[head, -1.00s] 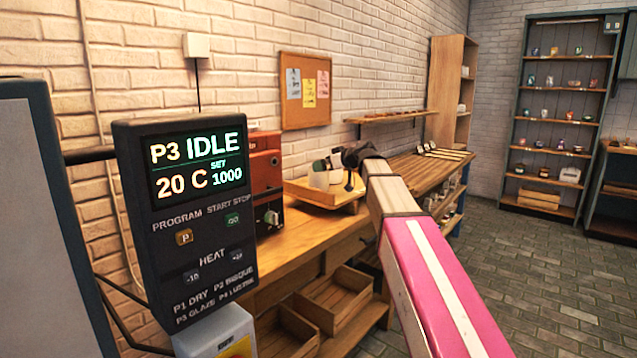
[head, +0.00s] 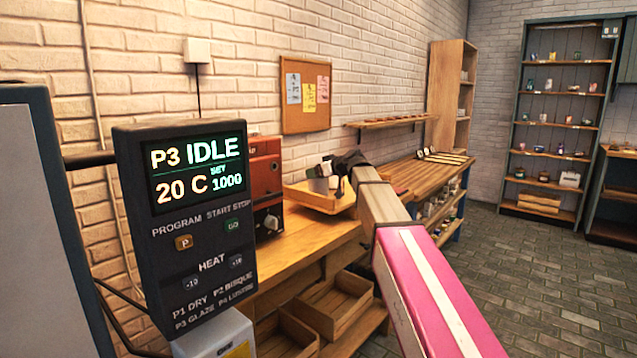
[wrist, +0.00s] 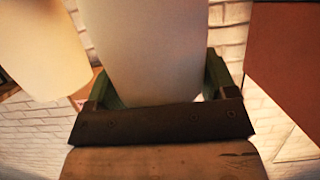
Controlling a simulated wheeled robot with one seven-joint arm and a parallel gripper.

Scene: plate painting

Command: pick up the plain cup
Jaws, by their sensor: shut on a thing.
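My gripper (head: 333,178) is shut on a plain pale cup (wrist: 150,50). In the wrist view its green fingers (wrist: 161,88) press on both sides of the cup. A second pale, cream-coloured cup (wrist: 40,45) stands apart to the left in the wrist view. In the head view the gripper is over the wooden tray (head: 325,204) on the bench. Pale cup surface (head: 318,186) shows by the fingers there, but I cannot tell which cup it belongs to. Whether the held cup still touches the tray is not clear.
A kiln control panel (head: 190,215) reading P3 IDLE stands close at left. A red-orange machine (head: 265,170) is on the workbench (head: 300,235) left of the tray. Wooden crates (head: 335,305) sit below. Shelves (head: 555,130) stand at the far right, with clear floor (head: 540,270) before them.

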